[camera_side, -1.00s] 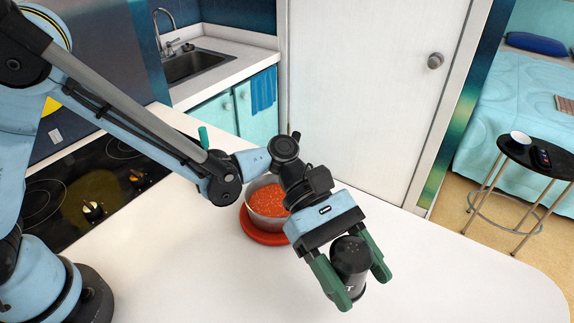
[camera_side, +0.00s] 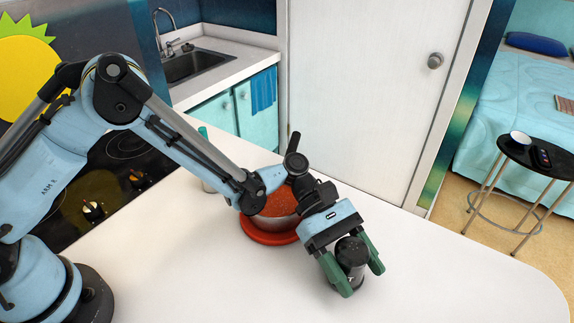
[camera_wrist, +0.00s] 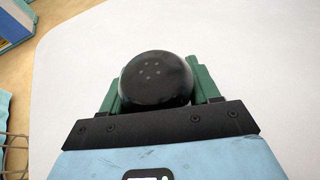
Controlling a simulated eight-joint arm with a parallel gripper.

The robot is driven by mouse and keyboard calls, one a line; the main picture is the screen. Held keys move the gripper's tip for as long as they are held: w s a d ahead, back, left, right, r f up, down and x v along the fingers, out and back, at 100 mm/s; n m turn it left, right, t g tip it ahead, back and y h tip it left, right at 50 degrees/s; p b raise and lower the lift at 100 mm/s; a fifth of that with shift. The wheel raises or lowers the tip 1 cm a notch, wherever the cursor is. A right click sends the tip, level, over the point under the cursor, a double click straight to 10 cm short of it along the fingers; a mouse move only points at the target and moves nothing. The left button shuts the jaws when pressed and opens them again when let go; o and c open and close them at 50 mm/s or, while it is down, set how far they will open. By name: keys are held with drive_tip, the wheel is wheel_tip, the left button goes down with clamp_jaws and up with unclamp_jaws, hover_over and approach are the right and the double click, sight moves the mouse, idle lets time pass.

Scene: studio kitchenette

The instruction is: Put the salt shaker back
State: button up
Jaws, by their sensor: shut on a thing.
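The salt shaker (camera_side: 351,252) has a rounded black top and stands roughly upright between the green fingers of my gripper (camera_side: 352,272), which is shut on it. It is over the white counter near the front right; I cannot tell whether its base touches the counter. In the wrist view the shaker's black domed cap (camera_wrist: 156,78) with several small holes fills the space between the fingers of my gripper (camera_wrist: 158,90). The lower body of the shaker is partly hidden by the fingers.
A bowl of red food (camera_side: 290,207) on a red round base (camera_side: 262,235) sits behind my gripper, partly hidden by my arm. A green-topped container (camera_side: 205,160) stands farther back. The stove (camera_side: 110,175) is at left. The white counter (camera_side: 450,275) is clear to the right.

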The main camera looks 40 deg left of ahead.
drive_tip(key=o, duration=1.1)
drive_tip(key=shift+f, duration=0.1)
drive_tip(key=shift+o, duration=0.2)
